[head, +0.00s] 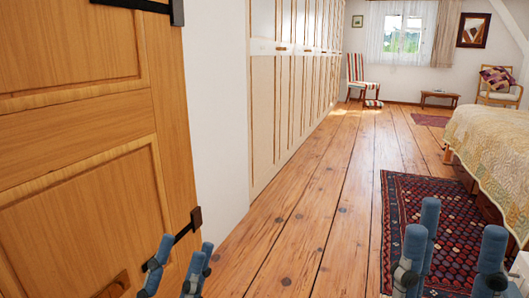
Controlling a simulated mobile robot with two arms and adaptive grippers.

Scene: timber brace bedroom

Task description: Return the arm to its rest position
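My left gripper (183,254) shows at the bottom edge, left of centre, in front of the wooden door. Its blue-grey fingers point up and stand apart with nothing between them. My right gripper (457,242) is at the bottom right, in front of the patterned rug. Its fingers also point up, with a wide empty gap between them. The palms are cut off by the frame's lower edge, and little of either arm shows.
A panelled wooden door (80,150) with dark metal fittings fills the left side, close to my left gripper. A bed (495,150) stands at the right beside the dark red rug (400,205). Bare floorboards (325,180) run clear along the cream wardrobes (285,95).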

